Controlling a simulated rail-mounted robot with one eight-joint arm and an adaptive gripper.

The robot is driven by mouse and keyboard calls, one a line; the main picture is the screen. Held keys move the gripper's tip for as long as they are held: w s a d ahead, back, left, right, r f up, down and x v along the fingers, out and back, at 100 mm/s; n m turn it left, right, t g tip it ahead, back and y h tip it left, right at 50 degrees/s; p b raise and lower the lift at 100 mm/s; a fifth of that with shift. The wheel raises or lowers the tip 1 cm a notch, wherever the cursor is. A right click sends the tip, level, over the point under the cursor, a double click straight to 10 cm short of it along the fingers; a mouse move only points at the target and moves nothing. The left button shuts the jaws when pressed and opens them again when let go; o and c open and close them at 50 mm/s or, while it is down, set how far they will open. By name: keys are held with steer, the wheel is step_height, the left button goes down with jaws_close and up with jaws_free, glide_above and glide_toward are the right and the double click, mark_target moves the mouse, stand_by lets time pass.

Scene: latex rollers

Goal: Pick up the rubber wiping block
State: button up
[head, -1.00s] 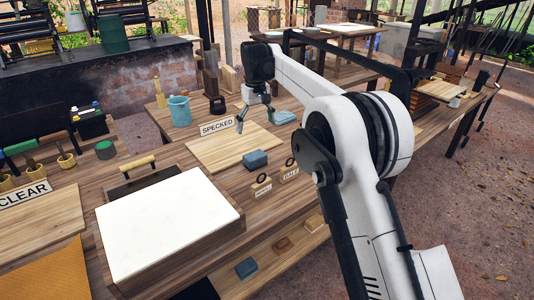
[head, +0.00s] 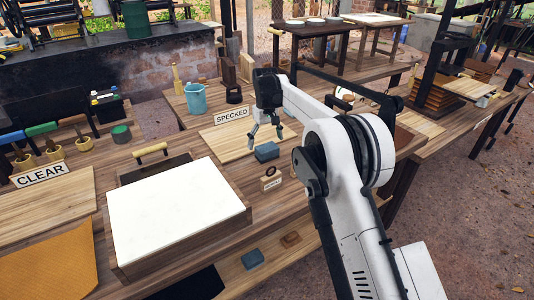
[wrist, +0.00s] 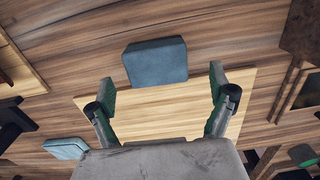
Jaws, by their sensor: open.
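A blue-grey block (head: 267,151), which looks like the rubber wiping block, lies on the wooden table at the near edge of the pale board (head: 228,143) by the SPECKED sign. In the wrist view the block (wrist: 155,62) lies just beyond and between my fingertips, partly over the board's edge. My gripper (head: 265,137) is open and empty above the board, close to the block; its spread fingers also show in the wrist view (wrist: 162,84). I cannot tell its exact height above the table.
A lighter teal block (wrist: 65,148) lies beside the board. Another blue-grey block (head: 252,258) sits on the lower shelf.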

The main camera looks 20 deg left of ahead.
mark_target(267, 147)
steer(key=shift+d+f, duration=0.15)
steer(key=shift+f, duration=1.2)
steer(key=shift+d+f, duration=0.1)
steer(key=shift+f, duration=1.2)
steer(key=shift+c, duration=0.5)
steer(key=c, duration=1.2)
steer(key=shift+o, duration=0.2)
steer(key=shift+r, duration=0.2)
step_height(267, 147, up, 4)
steer(key=shift+a+r, duration=0.1)
steer(key=shift+a, duration=0.05)
steer(key=s+a+r, duration=0.2)
steer(key=a, duration=0.1)
steer(key=s+a+r, duration=0.2)
steer(key=a, duration=0.1)
steer(key=s+a+r, duration=0.2)
steer(key=s+a, duration=0.1)
steer(key=shift+r, duration=0.3)
